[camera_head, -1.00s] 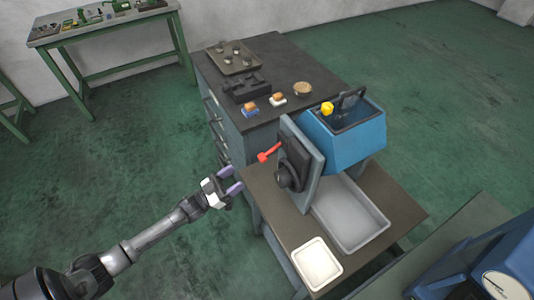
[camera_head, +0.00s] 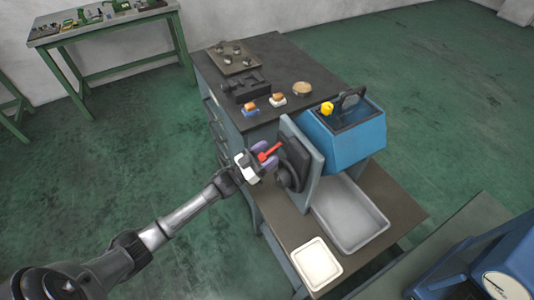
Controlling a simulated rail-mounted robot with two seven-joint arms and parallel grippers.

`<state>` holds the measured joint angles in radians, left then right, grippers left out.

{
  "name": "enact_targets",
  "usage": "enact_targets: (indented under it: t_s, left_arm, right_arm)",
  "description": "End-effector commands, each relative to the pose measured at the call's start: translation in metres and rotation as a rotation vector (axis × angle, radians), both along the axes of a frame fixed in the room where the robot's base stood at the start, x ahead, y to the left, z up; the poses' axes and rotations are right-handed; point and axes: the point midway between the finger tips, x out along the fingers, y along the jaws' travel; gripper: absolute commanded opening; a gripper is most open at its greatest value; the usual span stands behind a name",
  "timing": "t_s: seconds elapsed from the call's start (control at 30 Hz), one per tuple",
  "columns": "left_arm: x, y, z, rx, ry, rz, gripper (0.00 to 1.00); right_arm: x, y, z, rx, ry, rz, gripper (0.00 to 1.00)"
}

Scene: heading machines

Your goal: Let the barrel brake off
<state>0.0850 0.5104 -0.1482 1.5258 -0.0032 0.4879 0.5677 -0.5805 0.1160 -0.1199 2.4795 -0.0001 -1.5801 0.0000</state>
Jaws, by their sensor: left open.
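A blue machine (camera_head: 345,145) stands on a low bench, with a grey upright plate (camera_head: 306,150) on its left side. A black round fitting (camera_head: 289,177) sits on the plate's left face. A red lever (camera_head: 268,152), likely the barrel brake, sticks out to the left from this fitting. My left gripper (camera_head: 266,157) is open, with its purple fingers around or right beside the red lever. I cannot tell whether the fingers touch it. My right gripper is not in view.
A pale tray (camera_head: 316,263) and a larger grey bin (camera_head: 376,226) are on the low bench (camera_head: 395,197). A dark cabinet (camera_head: 290,57) behind carries small parts. A blue device with a dial (camera_head: 505,283) stands at lower right. The floor at left is clear.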

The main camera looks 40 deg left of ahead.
Motion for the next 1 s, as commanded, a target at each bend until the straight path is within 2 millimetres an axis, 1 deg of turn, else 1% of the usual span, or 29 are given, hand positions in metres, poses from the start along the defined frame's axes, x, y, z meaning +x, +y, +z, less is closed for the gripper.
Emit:
enact_targets:
  t_s: [0.33, 0.37, 0.9, 1.0]
  left_arm:
    - [0.0022, -0.0008, 0.0009, 0.000, 0.000, 0.000, 0.62]
    - [0.0022, -0.0008, 0.0009, 0.000, 0.000, 0.000, 0.60]
    - [0.0020, -0.0008, 0.0009, 0.000, 0.000, 0.000, 0.08]
    - [0.0020, -0.0008, 0.0009, 0.000, 0.000, 0.000, 0.00]
  right_arm:
    - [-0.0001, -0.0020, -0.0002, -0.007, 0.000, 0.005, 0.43]
    - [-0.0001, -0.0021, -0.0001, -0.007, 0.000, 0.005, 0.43]
    - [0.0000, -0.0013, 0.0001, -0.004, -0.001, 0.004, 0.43]
    - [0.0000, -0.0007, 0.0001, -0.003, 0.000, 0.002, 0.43]
